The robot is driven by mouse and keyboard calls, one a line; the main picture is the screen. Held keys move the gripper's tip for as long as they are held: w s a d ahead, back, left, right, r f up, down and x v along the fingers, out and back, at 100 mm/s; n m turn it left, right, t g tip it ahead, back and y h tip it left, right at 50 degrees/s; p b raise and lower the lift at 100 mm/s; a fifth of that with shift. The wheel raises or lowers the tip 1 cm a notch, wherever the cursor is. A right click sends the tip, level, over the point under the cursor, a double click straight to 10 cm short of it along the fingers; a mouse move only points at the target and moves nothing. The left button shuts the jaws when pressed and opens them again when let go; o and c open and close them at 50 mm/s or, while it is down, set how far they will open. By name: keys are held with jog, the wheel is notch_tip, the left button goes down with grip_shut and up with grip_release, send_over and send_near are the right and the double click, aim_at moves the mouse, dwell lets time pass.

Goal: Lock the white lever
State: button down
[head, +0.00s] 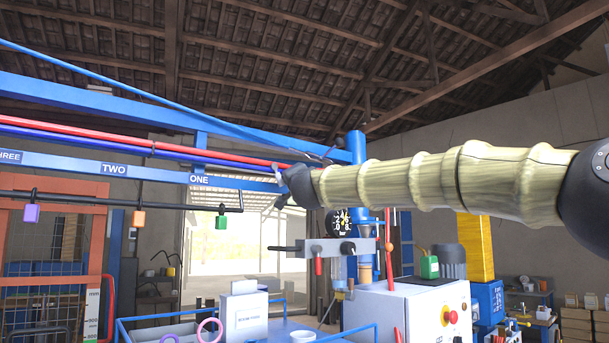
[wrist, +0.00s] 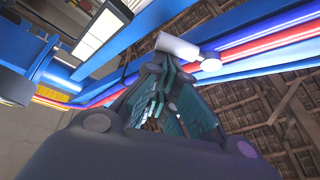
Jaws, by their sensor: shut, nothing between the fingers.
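A white piece that looks like the white lever (wrist: 178,47) shows in the wrist view, just beyond my fingertips, beside the blue beam and the red and blue pipes. It has a rounded white end at its right. I cannot tell whether my fingers touch it. My gripper (wrist: 162,64) is shut and empty, its fingers together and pointing up at the white piece. In the head view my gripper (head: 282,186) is at the right end of the beam near the sign "ONE".
A blue post (head: 356,165) with a pressure gauge (head: 340,222) stands right of my gripper. A black rail (head: 100,200) with coloured tags runs at left. Below are a white machine box (head: 410,310) with a red button and a blue-railed table with a white box (head: 244,312).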

jog(key=shift+s+a+f+b, duration=0.4)
jog(key=shift+a+f+b, duration=0.1)
jog(key=shift+a+f, duration=0.1)
jog(key=shift+s+f, duration=0.1)
jog(key=shift+s, duration=0.05)
dwell(0.3)
jog(key=w+d+b, duration=0.2)
jog(key=d, duration=0.2)
jog(key=s+d+b, duration=0.1)
jog(key=s+b, duration=0.2)
jog(key=s, duration=0.6)
jog(key=shift+s+d, duration=0.25)
jog(key=shift+s, duration=0.05)
jog(key=shift+w+d, duration=0.1)
